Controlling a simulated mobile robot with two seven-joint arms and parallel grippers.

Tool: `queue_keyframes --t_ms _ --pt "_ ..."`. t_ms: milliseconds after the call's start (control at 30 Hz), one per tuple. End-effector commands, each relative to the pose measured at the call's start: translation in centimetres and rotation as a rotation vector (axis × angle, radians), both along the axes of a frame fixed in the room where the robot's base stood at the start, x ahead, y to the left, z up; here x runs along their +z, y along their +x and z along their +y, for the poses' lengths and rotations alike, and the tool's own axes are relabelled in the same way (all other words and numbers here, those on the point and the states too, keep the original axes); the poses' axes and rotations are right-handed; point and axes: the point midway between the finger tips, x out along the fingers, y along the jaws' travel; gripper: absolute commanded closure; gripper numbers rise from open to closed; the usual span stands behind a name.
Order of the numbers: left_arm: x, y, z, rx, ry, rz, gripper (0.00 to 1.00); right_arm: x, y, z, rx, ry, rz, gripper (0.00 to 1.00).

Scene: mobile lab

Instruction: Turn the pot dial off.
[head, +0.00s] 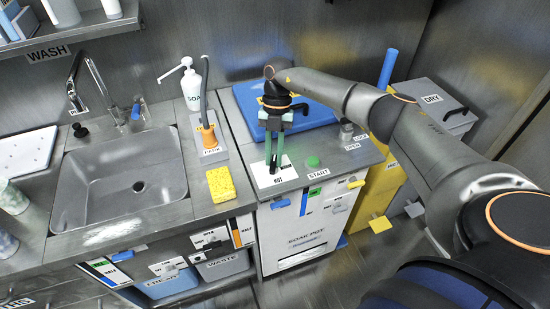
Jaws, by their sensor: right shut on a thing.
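The pot is the metal unit marked "SOAK POT" (308,240), with a blue lid (318,115) on top. A white label plate (289,174) lies at the front left of its top. My right gripper (275,168) points straight down over this plate, coming from the right. Its green fingers are close together, shut on the small dark pot dial at the plate. The dial is mostly hidden by the fingers, so its setting cannot be read. My left gripper is out of view.
A green START button (313,161) sits right of the plate, with a LOCK/OPEN latch (346,132) beyond it. A sink (125,180), yellow sponge (221,185), hooked tool on a PARK stand (207,130) and soap bottle (191,85) are left. A yellow bin (382,185) stands right.

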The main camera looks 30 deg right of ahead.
Motion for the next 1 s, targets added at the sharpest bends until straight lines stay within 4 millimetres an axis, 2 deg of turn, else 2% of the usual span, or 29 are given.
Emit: queue_keyframes --t_ms 233,500,1000 --pt "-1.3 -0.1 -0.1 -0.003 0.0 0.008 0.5 -0.1 0.2 0.2 0.218 -0.002 -0.003 1.0" --pt "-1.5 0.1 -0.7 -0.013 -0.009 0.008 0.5 0.0 0.3 0.3 0.395 -0.002 -0.003 1.0" --pt "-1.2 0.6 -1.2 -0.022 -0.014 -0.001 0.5 0.0 0.3 0.4 0.506 -0.002 -0.004 1.0"
